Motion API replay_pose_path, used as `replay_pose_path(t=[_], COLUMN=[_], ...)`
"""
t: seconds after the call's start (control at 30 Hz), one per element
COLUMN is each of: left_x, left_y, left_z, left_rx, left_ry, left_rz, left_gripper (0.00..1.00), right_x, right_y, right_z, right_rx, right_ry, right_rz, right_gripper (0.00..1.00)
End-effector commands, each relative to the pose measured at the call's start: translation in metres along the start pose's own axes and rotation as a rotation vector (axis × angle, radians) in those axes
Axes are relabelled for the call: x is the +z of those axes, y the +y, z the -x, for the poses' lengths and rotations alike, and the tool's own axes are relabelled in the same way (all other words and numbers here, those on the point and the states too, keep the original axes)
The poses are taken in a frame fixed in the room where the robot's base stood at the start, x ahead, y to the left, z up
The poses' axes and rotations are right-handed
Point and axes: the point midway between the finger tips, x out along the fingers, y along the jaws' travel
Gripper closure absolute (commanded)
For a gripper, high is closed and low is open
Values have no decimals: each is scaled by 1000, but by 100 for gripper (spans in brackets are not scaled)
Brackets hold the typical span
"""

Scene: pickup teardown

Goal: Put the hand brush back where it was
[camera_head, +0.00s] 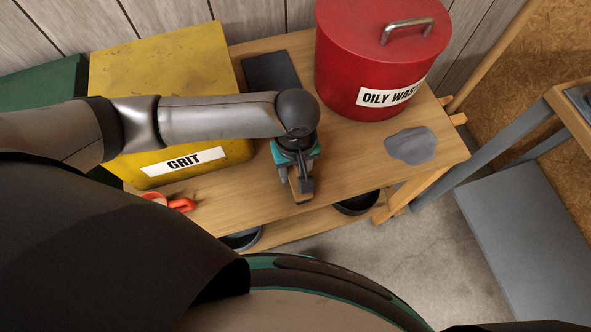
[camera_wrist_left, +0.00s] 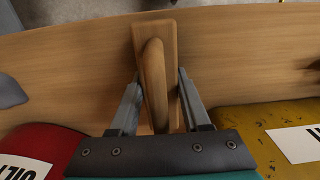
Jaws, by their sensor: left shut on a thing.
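The wooden hand brush (camera_head: 301,191) is under my left gripper (camera_head: 297,172), near the front edge of the wooden bench (camera_head: 345,155). In the left wrist view the brush (camera_wrist_left: 153,82) shows its flat block and raised, rounded handle. The fingers of my left gripper (camera_wrist_left: 157,88) stand on both sides of that handle and are shut on it. The gripper and arm hide part of the brush in the head view. I cannot tell whether the brush touches the bench. My right gripper is not in view.
A yellow GRIT bin (camera_head: 165,75) stands left, and a red lidded oily waste can (camera_head: 365,65) stands back right. A dark flat pad (camera_head: 270,70) lies between them. A grey patch (camera_head: 411,145) is at right; a red-handled item (camera_head: 180,204) is at front left.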

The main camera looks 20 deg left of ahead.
Motion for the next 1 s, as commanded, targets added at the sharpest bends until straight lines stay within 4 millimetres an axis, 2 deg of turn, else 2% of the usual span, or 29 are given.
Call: replay_pose_path(t=[0.3, 0.33, 0.57, 0.87, 1.0], left_x=[0, 0, 0, 0, 0], left_y=[1, 1, 0, 0, 1], left_z=[-1, -1, -1, 0, 17], left_rx=[1, 1, 1, 2, 2], left_ry=[0, 0, 0, 1, -1], left_rz=[-1, -1, -1, -1, -1], left_gripper=[100, 50, 24, 23, 23], right_x=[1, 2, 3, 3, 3], right_y=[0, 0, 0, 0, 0], right_z=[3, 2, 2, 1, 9], right_rx=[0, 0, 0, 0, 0], right_ry=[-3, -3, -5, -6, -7], right_rz=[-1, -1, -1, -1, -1], right_gripper=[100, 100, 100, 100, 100])
